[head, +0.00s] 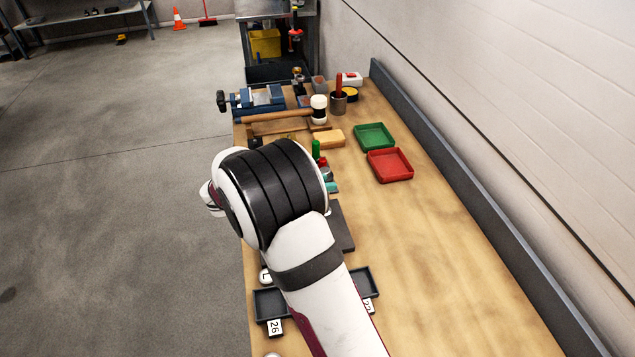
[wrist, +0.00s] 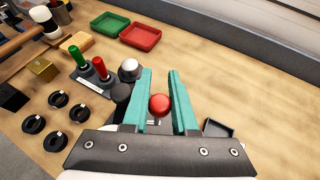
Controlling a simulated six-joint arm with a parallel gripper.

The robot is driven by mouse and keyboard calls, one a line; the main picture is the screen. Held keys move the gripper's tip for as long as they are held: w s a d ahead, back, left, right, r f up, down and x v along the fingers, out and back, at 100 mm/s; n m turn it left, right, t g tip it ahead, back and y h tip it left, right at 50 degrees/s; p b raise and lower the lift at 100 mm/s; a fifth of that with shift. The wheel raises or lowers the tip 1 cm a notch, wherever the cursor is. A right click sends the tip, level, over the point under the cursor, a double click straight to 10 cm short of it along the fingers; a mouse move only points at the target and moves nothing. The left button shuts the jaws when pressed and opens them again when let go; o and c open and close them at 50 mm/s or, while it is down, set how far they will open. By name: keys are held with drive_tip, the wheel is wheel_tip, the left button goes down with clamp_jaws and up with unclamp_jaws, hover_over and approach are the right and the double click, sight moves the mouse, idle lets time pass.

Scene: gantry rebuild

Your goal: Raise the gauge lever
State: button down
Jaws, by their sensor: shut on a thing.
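My gripper (wrist: 159,104) shows in the wrist view with its two teal fingers on either side of a red ball knob (wrist: 159,105), shut on it. The knob appears to be the top of the gauge lever. Its shaft and base are mostly hidden below the knob and behind the fingers. In the head view my arm covers the gripper and the knob.
A green tray (head: 374,137) and a red tray (head: 390,166) lie farther back. The bench's right side is clear.

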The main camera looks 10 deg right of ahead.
drive_tip(key=shift+w+d+f, duration=0.1)
idle(0.3)
drive_tip(key=c, duration=0.7)
unclamp_jaws()
drive_tip(key=v, duration=1.5)
drive_tip(key=shift+a+r, duration=0.2)
drive_tip(key=shift+r, duration=0.25)
